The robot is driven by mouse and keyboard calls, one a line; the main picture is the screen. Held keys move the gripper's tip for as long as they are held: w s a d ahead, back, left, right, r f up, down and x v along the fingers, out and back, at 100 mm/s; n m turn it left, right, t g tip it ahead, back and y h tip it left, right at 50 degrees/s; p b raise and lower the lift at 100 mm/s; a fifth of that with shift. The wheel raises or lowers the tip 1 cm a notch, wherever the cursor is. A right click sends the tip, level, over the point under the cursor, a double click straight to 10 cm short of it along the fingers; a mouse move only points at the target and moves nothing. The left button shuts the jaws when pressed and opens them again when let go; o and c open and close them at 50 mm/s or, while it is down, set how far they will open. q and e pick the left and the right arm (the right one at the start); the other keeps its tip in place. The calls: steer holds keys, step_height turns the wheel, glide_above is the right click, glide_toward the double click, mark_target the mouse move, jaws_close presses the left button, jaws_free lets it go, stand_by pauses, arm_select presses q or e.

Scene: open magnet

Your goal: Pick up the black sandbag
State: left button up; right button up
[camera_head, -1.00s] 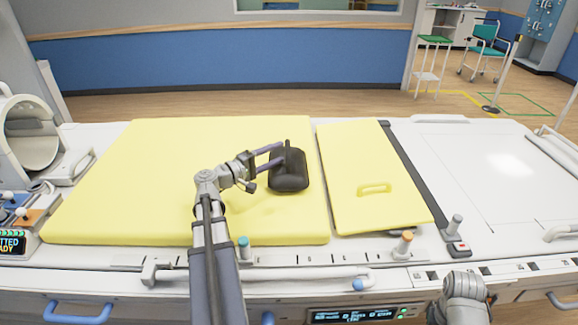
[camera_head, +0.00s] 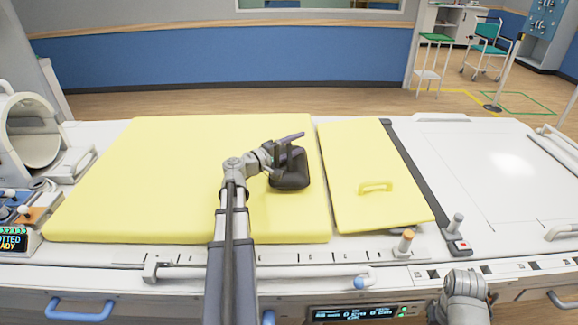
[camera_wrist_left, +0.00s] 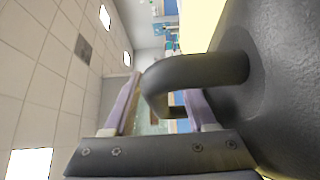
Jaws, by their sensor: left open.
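The black sandbag (camera_head: 291,178) lies on the yellow pad, near the pad's right edge, with a dark loop handle on it. My left gripper (camera_head: 291,148) is at the top of the sandbag, its fingers apart on either side of the handle area. In the left wrist view the sandbag (camera_wrist_left: 285,90) fills the right side, and its curved handle (camera_wrist_left: 195,75) arches close in front of the two open fingers (camera_wrist_left: 165,108). I cannot tell whether the fingers touch the handle. My right gripper does not show; only a grey part of my right arm is at the bottom right.
The large yellow pad (camera_head: 130,190) covers the white bench's left half. A smaller yellow panel with a handle (camera_head: 355,160) lies just right of the sandbag. An orange-topped knob (camera_head: 405,241) stands at the front edge. The bench's right side is clear.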

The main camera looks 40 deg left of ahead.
arm_select(q)
jaws_close()
stand_by(0.3)
stand_by(1.1)
